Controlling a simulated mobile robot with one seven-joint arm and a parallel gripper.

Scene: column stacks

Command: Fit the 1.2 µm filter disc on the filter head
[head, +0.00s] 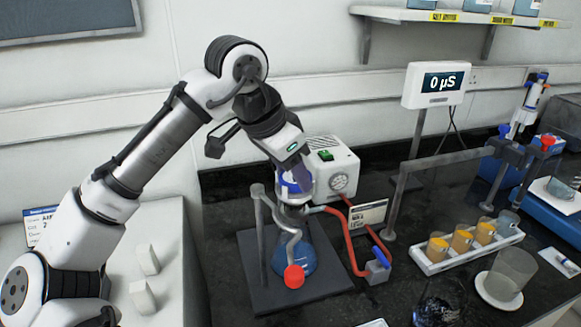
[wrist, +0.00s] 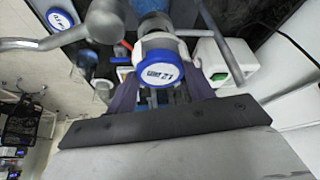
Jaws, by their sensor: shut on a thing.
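My gripper (head: 293,180) is shut on a white disc with a blue rim (wrist: 160,68), which sits between its two dark fingers in the wrist view. The disc's label is upside down there and seems to read 1.2. In the head view the disc is at the top of the blue-tinted flask (head: 296,258) with a red-capped side part (head: 294,277). The filter head is mostly hidden behind the gripper and disc; I cannot tell whether the disc touches it.
A grey stand rod (head: 262,235) rises close left of the flask. A white pump box (head: 333,165) stands behind, with a red hose (head: 350,240) in front. A rack of amber cups (head: 468,248), a beaker (head: 512,272) and a meter display (head: 435,85) are to the right.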

